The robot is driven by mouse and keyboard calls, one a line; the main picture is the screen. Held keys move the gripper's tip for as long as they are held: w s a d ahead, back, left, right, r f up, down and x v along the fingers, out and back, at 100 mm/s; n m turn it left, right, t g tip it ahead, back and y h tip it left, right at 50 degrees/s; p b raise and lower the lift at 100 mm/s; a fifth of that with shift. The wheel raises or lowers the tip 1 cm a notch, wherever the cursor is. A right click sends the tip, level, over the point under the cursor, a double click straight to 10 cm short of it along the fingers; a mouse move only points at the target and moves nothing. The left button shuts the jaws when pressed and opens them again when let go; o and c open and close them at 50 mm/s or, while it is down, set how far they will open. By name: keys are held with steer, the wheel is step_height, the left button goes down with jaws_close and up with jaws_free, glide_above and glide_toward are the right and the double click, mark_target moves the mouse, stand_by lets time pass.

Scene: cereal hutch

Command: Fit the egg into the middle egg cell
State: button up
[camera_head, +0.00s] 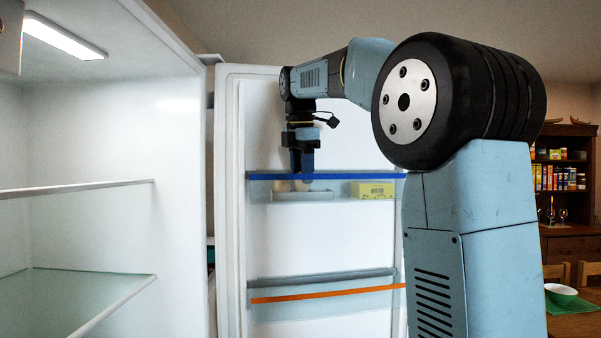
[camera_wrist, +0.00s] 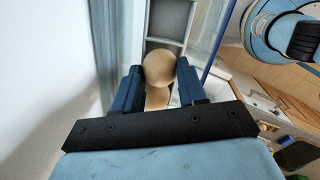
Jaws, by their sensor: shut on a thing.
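My gripper (camera_wrist: 160,76) is shut on a tan egg (camera_wrist: 160,65), which shows between the two blue fingertips in the wrist view. In the head view my gripper (camera_head: 302,165) points down at the upper door shelf, with its tips near the blue rail. The egg (camera_head: 307,180) shows faintly there, behind the rail. A pale egg tray (camera_head: 303,195) stands on that shelf below the egg. In the wrist view the tray (camera_wrist: 167,19) shows square cells beyond the egg. Another tan shape (camera_wrist: 157,98) shows between the fingers, partly hidden. I cannot tell which cell lies under the egg.
The blue rail (camera_head: 340,176) runs along the front of the door shelf. A yellow carton (camera_head: 372,190) stands right of the tray. A lower shelf has an orange rail (camera_head: 330,293). The fridge's glass shelves (camera_head: 75,300) at left are bare.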

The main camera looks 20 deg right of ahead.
steer(key=shift+f, duration=0.4)
stand_by(1.0)
steer(key=o, duration=0.8)
steer(key=shift+o, duration=0.2)
step_height(320, 180, up, 13)
steer(key=s+a, duration=0.1)
steer(key=s, duration=0.1)
steer(key=shift+r, duration=0.2)
steer(key=shift+a, duration=0.1)
stand_by(0.8)
